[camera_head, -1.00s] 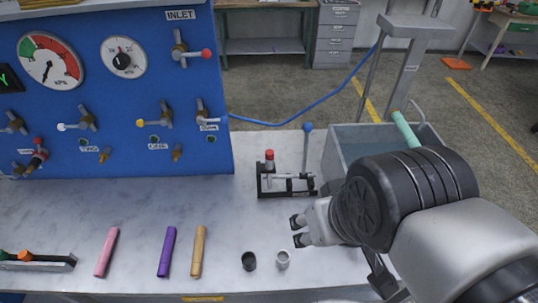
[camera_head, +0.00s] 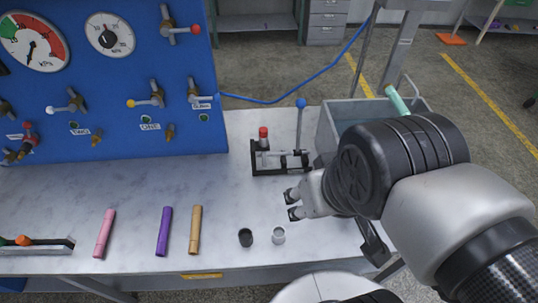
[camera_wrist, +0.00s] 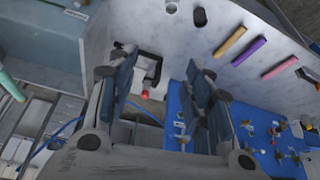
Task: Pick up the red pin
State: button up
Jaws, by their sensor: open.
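The red pin (camera_head: 263,138) stands upright, its red top showing, at the left end of a small black fixture (camera_head: 254,160) on the bench. In the wrist view its red top (camera_wrist: 144,95) shows between my fingers, well beyond them. My gripper (camera_head: 291,204) is in front of the fixture and a little right of the pin, apart from both. Its two fingers are spread and empty, as the wrist view also shows (camera_wrist: 164,75). The pin's lower part is hard to make out.
A blue-topped lever (camera_head: 300,122) rises at the fixture's right. A grey bin (camera_head: 333,122) stands behind my arm. The blue gauge panel (camera_head: 110,125) is at left. Black (camera_head: 245,237) and white (camera_head: 278,236) cups and pink, purple and tan sticks (camera_head: 195,230) lie nearer the front.

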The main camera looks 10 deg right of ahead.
aim_at(263, 130)
jog(key=j+z, duration=0.1)
jog(key=z, duration=1.5)
jog(key=k+j+z, duration=0.15)
jog(key=k+j, duration=0.15)
jog(key=j, duration=0.2)
jog(key=k+j+z, duration=0.15)
jog(key=k+j, duration=0.2)
jog(key=j, duration=0.25)
jog(key=i+j, duration=0.15)
jog(key=j, duration=0.1)
